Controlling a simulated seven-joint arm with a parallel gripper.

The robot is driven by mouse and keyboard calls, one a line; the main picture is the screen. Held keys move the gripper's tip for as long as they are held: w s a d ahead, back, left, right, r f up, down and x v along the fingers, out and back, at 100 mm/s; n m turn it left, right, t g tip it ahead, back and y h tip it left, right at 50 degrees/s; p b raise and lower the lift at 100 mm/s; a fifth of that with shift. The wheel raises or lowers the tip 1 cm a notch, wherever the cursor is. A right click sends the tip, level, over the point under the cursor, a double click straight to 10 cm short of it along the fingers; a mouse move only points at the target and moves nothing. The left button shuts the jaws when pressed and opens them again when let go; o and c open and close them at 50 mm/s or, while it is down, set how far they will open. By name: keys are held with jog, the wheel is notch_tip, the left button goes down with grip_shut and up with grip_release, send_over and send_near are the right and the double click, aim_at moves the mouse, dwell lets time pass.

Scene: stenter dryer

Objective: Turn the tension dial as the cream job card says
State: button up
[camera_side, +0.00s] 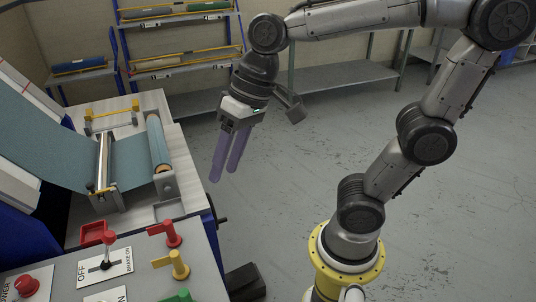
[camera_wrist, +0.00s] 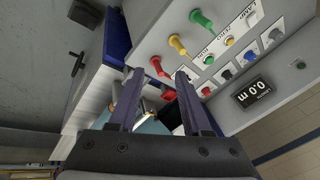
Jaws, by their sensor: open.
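My gripper (camera_side: 223,176) is open and empty, with two purple fingers pointing down in the side view. It hangs in the air to the right of the fabric roll, above the floor and clear of the control panel. The wrist view shows the open fingers (camera_wrist: 159,75) with the panel (camera_wrist: 215,60) beyond them. I cannot make out a tension dial or a cream job card in either view.
The panel carries red (camera_side: 165,234), yellow (camera_side: 171,264) and green (camera_side: 180,295) handles, a brake lever (camera_side: 105,262) and a red button (camera_side: 27,286). A black display (camera_wrist: 252,92) reads 0.0. Blue-green fabric (camera_side: 60,135) runs to a roll (camera_side: 158,143). Shelves stand behind.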

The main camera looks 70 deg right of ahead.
jog(key=s+d+f+n+t+h, duration=0.2)
jog(key=s+d+h, duration=0.1)
jog(key=s+d, duration=0.4)
jog(key=shift+d+f+t, duration=0.3)
jog(key=shift+d, duration=0.4)
jog(key=o, duration=0.4)
